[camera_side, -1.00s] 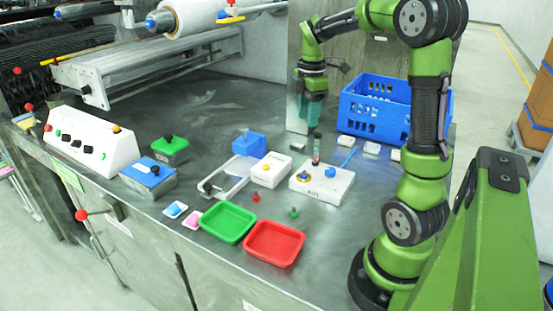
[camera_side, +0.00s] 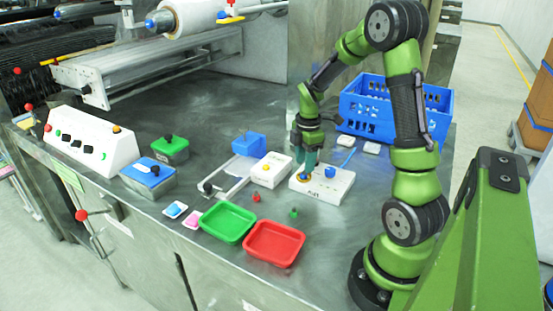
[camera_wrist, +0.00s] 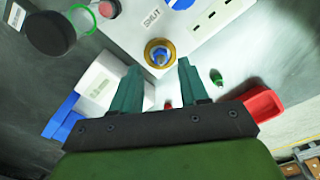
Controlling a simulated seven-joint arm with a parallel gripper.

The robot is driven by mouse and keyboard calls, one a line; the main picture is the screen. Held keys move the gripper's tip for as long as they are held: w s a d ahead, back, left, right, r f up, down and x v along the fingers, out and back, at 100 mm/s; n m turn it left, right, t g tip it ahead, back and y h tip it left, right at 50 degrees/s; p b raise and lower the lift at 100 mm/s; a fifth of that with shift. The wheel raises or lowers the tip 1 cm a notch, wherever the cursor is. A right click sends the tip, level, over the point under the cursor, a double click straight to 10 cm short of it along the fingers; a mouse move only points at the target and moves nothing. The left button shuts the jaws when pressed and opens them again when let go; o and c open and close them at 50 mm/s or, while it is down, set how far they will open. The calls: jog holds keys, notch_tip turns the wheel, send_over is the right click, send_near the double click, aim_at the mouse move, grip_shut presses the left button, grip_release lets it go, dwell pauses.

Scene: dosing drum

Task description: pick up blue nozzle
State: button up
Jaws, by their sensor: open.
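The blue nozzle (camera_wrist: 160,54) sits upright in a brass-coloured ring on top of a white box (camera_side: 338,186). It also shows in the side view (camera_side: 304,177), just under my fingertips. My gripper (camera_side: 306,168) points down over the left part of the box, open and empty. In the wrist view my two green fingers (camera_wrist: 158,75) stand apart, and the nozzle appears between and just beyond their tips. I cannot tell the exact height of the tips above it.
A dark-capped cylinder (camera_wrist: 50,32) stands close by at upper left in the wrist view. A smaller white box (camera_side: 271,170), a green tray (camera_side: 228,222) and a red tray (camera_side: 273,243) are nearby. A blue crate (camera_side: 365,112) stands behind.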

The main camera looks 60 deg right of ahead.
aim_at(304, 174)
jog(key=shift+f, duration=1.3)
grip_shut()
